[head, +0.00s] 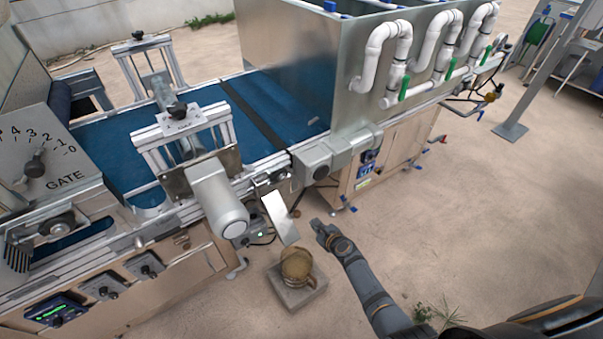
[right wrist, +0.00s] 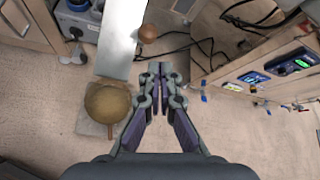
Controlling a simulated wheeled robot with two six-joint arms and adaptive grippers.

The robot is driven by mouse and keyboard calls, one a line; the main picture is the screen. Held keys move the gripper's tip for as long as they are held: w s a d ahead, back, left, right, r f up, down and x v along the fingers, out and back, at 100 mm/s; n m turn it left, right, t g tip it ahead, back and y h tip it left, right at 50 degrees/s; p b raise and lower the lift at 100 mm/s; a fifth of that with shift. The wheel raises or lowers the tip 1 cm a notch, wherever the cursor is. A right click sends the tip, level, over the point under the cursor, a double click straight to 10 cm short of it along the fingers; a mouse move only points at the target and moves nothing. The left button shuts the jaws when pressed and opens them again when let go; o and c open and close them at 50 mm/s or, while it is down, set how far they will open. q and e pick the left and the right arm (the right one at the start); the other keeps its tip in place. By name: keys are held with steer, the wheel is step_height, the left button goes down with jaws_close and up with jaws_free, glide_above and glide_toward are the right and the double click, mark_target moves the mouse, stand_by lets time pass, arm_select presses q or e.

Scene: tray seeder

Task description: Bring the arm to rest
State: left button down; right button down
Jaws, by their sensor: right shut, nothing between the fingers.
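My right arm (head: 365,280) comes in from the lower right in the head view. Its gripper (head: 318,226) is held out over the sandy floor, in front of the tray seeder (head: 215,190). In the right wrist view the gripper (right wrist: 160,68) points forward with its fingertips together and nothing between them. It appears apart from the machine. My left gripper does not show in either view.
A round brown object (head: 296,264) sits on a square slab (head: 298,292) below the machine. A pale metal plate (head: 279,217) slants down from the machine close to my gripper. Cables (right wrist: 205,48) hang near the machine. The floor at right (head: 470,220) is mostly clear.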

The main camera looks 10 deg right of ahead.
steer(key=s+d+f+n+g+h, duration=0.1)
steer(key=s+d+f+n+g, duration=0.15)
steer(key=s+f+n, duration=0.5)
steer(key=s+d+f+n+g, duration=0.1)
steer(key=s+f+n+g, duration=0.3)
steer(key=s+f, duration=0.55)
steer(key=s+d+f+n+g+h, duration=0.1)
steer(key=s+d+f+n+g, duration=0.1)
steer(key=s+n, duration=0.7)
steer(key=s+d+f+n+g+h, duration=0.1)
steer(key=s+d+f+n, duration=0.3)
steer(key=s+n, duration=0.5)
steer(key=s+f, duration=0.1)
steer(key=s, duration=1)
steer(key=shift+s+d+g, duration=0.25)
steer(key=shift+s+g, duration=0.05)
steer(key=shift+g, duration=0.05)
